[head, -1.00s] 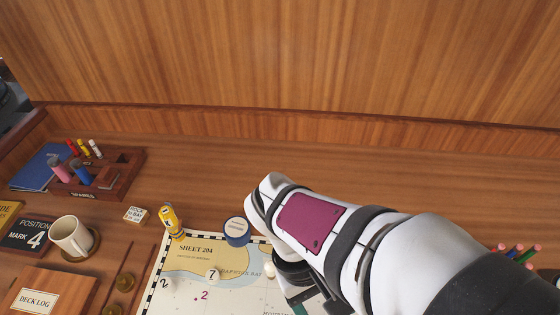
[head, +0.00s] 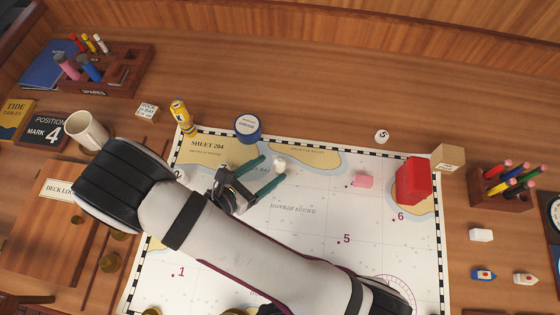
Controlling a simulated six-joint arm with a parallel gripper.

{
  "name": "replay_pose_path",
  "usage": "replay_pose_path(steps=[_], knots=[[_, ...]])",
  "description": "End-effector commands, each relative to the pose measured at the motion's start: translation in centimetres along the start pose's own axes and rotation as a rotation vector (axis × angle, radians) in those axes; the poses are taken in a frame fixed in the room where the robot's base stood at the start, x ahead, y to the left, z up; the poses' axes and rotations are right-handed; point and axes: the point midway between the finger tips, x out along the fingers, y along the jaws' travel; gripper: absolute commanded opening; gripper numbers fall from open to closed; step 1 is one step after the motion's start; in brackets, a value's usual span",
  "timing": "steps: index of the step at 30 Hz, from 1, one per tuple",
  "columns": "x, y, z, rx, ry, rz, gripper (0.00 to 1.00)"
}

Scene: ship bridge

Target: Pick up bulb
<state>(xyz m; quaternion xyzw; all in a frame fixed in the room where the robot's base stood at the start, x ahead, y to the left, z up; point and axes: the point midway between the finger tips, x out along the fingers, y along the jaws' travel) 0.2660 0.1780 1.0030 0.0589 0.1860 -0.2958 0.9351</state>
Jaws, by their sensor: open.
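A small white rounded object (head: 279,164), which looks like the bulb, is on the chart (head: 300,236) near its upper middle. My gripper (head: 273,170) is open, with its green fingers pointing up and right. The white object shows at the opening between the two fingertips. I cannot tell whether a finger touches it or how high the fingers are above the chart. My arm crosses the lower middle of the view and hides part of the chart.
A blue round tin (head: 247,127) and a yellow figure (head: 181,117) stand above the gripper. A mug (head: 87,131) is at left. The chart's right middle is mostly clear.

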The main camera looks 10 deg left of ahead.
Motion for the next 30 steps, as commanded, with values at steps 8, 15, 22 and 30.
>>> replay_pose_path(steps=[8, 15, 22, 30], knots=[[4.4, -0.6, -0.1, 0.000, 0.001, -0.002, 0.70], [4.4, -0.6, -0.1, 0.001, 0.001, -0.001, 0.61], [4.4, -0.6, -0.1, 0.001, 0.001, -0.001, 0.20], [4.4, -0.6, -0.1, 0.001, 0.001, -0.001, 0.00]])
